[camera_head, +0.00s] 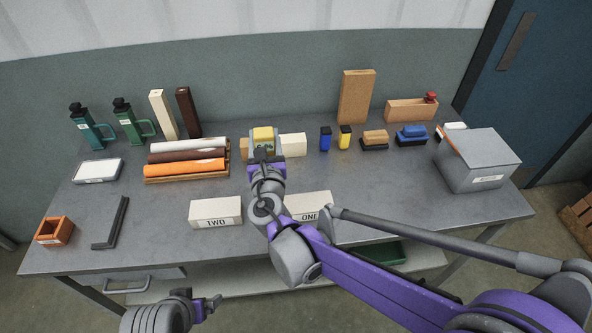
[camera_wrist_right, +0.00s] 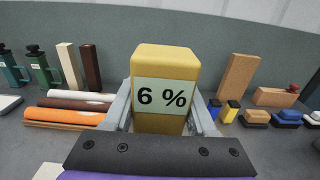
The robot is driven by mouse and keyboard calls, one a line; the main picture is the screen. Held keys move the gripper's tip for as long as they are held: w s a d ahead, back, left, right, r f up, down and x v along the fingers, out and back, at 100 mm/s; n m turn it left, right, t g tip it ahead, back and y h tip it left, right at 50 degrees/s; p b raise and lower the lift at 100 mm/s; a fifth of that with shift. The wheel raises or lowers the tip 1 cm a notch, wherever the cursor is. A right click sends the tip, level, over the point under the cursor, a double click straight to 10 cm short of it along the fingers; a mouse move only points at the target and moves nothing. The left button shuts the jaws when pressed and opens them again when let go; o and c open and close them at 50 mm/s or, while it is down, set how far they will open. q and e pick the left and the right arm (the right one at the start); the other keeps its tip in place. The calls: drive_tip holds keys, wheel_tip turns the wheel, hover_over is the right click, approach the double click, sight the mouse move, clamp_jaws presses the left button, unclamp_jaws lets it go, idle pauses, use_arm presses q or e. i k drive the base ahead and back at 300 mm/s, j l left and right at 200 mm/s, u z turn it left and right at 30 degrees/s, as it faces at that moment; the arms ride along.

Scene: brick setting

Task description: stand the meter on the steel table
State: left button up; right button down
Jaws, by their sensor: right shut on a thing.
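The meter (camera_head: 263,134) is a yellow block with a pale green face reading "6 %"; it also fills the middle of the right wrist view (camera_wrist_right: 163,75). My right gripper (camera_head: 264,152) is shut on it, one finger on each side, and it looks upright. Its lower end is hidden by the gripper, so I cannot tell whether it touches anything below. The steel table (camera_head: 375,185) is the wide grey top beneath. My left gripper (camera_head: 213,303) is low in front of the table; whether its jaws are open is unclear.
A tan block (camera_head: 244,150) and a cream block (camera_head: 292,145) flank the meter in the head view. Rolls (camera_head: 185,168) lie to the left. Bricks labelled TWO (camera_head: 216,212) and ONE (camera_head: 309,206) stand in front. A grey box (camera_head: 478,165) stands right. The table's centre-right is clear.

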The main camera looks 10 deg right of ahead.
sight(388, 199)
drive_tip(key=l, duration=1.85)
